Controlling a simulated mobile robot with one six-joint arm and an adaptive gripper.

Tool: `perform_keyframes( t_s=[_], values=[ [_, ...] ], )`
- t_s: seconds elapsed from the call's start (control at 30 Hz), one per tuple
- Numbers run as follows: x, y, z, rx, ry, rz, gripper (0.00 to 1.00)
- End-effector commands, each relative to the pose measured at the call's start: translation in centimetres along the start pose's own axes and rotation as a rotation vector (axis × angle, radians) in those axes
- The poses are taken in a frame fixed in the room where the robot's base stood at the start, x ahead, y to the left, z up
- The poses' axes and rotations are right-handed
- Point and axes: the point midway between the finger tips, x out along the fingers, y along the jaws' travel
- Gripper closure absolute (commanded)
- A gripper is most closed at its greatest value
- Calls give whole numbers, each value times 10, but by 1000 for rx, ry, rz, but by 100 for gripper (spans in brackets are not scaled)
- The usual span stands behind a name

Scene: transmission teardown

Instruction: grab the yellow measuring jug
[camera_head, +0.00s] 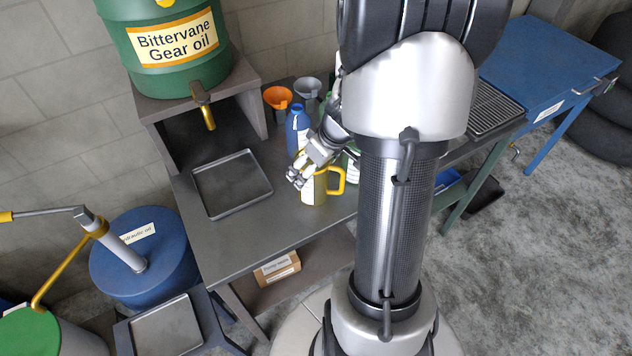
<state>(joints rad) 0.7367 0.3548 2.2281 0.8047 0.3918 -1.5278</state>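The yellow measuring jug (316,191) stands upright on the grey bench, with its handle to the right and a pale panel on its front. My gripper (296,179) is at the jug's upper left and covers part of its rim and side. The fingers overlap the jug in this view. I cannot tell whether they touch it or whether they are open or shut. The jug's inside and far side are hidden.
A blue bottle (296,130), an orange funnel (277,97) and a grey funnel (308,88) stand behind the jug. A shallow tray (231,213) lies to its left. A green gear oil drum (180,73) stands on a raised stand. My arm hides the bench to the right.

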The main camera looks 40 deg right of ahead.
Motion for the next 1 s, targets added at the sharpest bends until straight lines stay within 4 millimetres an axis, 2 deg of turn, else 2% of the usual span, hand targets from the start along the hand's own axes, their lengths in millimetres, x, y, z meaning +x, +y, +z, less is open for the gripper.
perform_keyframes(
  t_s=[0.03,0.1,0.37,1.0],
  values=[
    [9,-1,1,-1,-1,-2,12],
    [14,-1,0,-1,-1,-1,12],
    [15,0,-1,-1,1,1,12],
    [15,0,0,-1,0,0,54]
  ],
)
